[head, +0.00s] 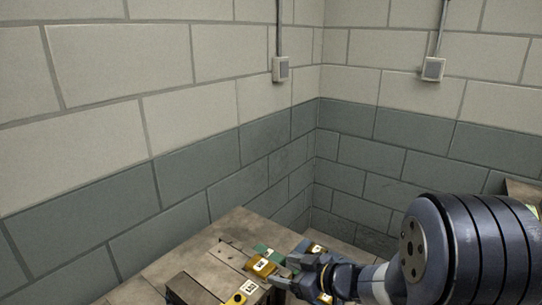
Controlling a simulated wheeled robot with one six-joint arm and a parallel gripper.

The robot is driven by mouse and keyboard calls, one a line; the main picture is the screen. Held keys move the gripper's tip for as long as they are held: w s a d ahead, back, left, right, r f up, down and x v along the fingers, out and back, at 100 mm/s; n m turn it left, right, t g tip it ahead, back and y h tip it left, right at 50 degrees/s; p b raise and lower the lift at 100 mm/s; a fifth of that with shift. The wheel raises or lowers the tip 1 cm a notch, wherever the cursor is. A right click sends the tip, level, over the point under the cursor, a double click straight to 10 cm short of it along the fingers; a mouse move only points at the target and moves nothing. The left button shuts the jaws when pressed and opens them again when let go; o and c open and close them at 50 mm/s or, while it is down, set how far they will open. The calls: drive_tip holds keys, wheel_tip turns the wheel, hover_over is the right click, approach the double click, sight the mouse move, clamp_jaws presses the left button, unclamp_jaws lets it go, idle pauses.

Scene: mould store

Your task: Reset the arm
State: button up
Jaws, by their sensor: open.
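My gripper (284,272) reaches in from the lower right, with its fingers pointing left over a wooden surface (165,262). It is open. A yellow block with a white label (262,267) lies right by the fingertips; I cannot tell whether they touch. My arm fills the lower right and hides part of the surface.
A green piece (262,250) lies behind the yellow block. A dark box (190,290) with a yellow labelled piece (236,299) is at the bottom edge. Block walls (200,150) meet in a corner behind, with switch boxes (281,69) on them.

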sight(264, 267)
drive_tip(key=x, duration=0.7)
drive_tip(key=shift+f, duration=0.1)
drive_tip(key=shift+f+b, duration=0.3)
drive_tip(key=shift+r, duration=0.4)
